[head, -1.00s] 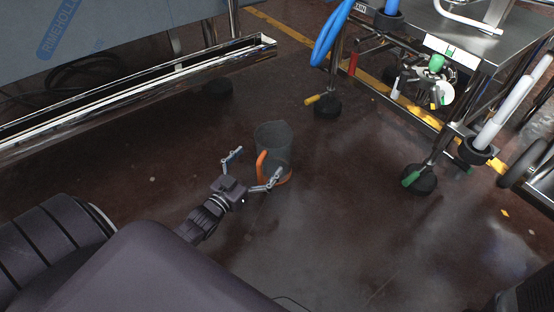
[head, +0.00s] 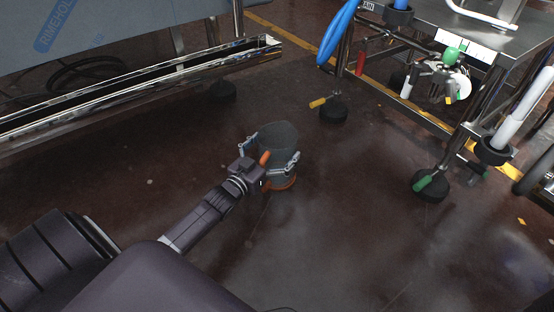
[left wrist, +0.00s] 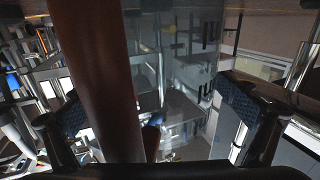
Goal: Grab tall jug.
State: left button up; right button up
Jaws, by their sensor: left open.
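The tall jug (head: 279,137) is grey and see-through, with an orange handle and an orange base. It stands upright on the dark floor in the head view. My left gripper (head: 271,154) is open, with one finger on each side of the jug and the handle facing the palm. In the left wrist view, the handle (left wrist: 95,70) runs down between the spread fingers, and the clear jug wall (left wrist: 195,75) with dark markings is behind it. I cannot tell whether the fingers touch the jug. My right gripper is not in view.
A shiny metal rail (head: 150,88) runs along the upper left. The floor right of and below the jug is clear.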

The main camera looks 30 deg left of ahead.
pick_arm(q)
jog(key=c, duration=1.5)
jog(key=shift+c, duration=0.4)
jog(key=shift+r, duration=0.15)
